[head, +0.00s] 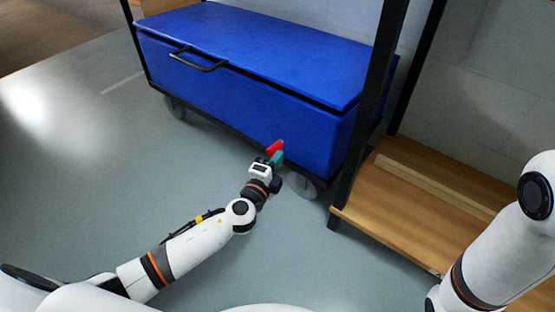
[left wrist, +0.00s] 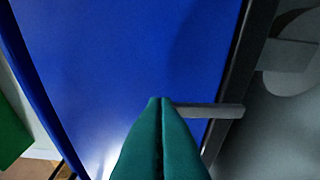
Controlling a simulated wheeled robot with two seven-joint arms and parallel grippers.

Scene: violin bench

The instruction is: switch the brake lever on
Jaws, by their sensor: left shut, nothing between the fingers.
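A small red piece (head: 275,147), which looks like the brake lever's handle, shows in the head view against the lower front of the blue chest. My left gripper (head: 277,158) has green fingers and is right beside it; I cannot tell whether they touch. In the left wrist view the left gripper (left wrist: 160,100) is shut and empty. A grey bar (left wrist: 210,110) runs from behind its fingertips to the dark frame, and no red shows there. The lever's position is unclear. My right gripper is out of view.
The blue wheeled chest (head: 240,95) has a dark handle (head: 198,62) and grey casters (head: 301,185). A black post (head: 372,110) and a wooden shelf (head: 400,215) stand to its right. The grey floor (head: 90,160) at left is clear.

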